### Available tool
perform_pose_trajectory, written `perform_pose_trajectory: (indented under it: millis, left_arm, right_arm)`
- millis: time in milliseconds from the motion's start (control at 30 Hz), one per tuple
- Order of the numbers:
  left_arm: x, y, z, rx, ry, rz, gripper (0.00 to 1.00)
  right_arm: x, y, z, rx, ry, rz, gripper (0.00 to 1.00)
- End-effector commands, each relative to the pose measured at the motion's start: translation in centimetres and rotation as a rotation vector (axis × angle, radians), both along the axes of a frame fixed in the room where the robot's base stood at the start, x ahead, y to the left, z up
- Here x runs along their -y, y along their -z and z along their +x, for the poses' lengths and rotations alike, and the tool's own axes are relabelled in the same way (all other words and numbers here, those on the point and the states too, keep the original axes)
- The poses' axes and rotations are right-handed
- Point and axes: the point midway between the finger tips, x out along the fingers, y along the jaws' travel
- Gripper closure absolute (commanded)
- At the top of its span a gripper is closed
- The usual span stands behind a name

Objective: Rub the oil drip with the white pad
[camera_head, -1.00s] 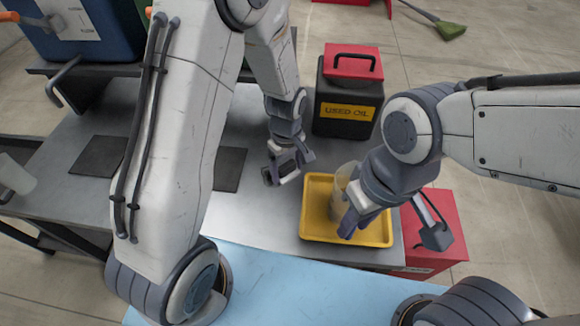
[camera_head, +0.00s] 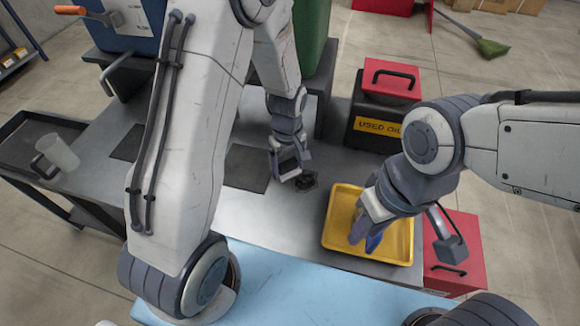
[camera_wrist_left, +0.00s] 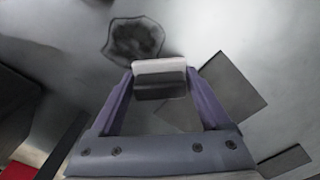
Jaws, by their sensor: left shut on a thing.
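The oil drip (camera_head: 307,182) is a dark round stain on the grey metal table, left of the yellow tray. It also shows in the left wrist view (camera_wrist_left: 135,40), just beyond the fingertips. My left gripper (camera_head: 291,168) is shut on the white pad (camera_wrist_left: 158,67), a pale block between its fingertips. In the head view the pad is mostly hidden. The pad appears beside the stain; I cannot tell whether it touches the table.
A black used-oil box (camera_head: 365,122) with a red case (camera_head: 391,81) stands behind the tray. Another red box (camera_head: 455,260) is at its right. Dark mats (camera_head: 246,168) lie left of the stain. A clear jug (camera_head: 60,152) stands on the left cart.

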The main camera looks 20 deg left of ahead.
Motion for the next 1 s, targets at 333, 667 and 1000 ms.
perform_pose_trajectory:
  millis: [333,667,1000]
  left_arm:
    - [-0.1,-3.6,-0.1,-0.001,-0.002,0.0,0.8]
    - [-0.1,-5.9,-0.1,-0.001,-0.003,0.0,0.8]
    - [-0.1,-5.8,-0.1,-0.001,-0.003,0.0,0.8]
  right_arm:
    - [0.0,-3.4,0.0,0.0,0.0,0.0,0.67]
    - [0.0,-5.5,0.0,0.0,0.0,0.0,0.67]
    - [0.0,-5.4,0.0,0.0,0.0,0.0,0.67]
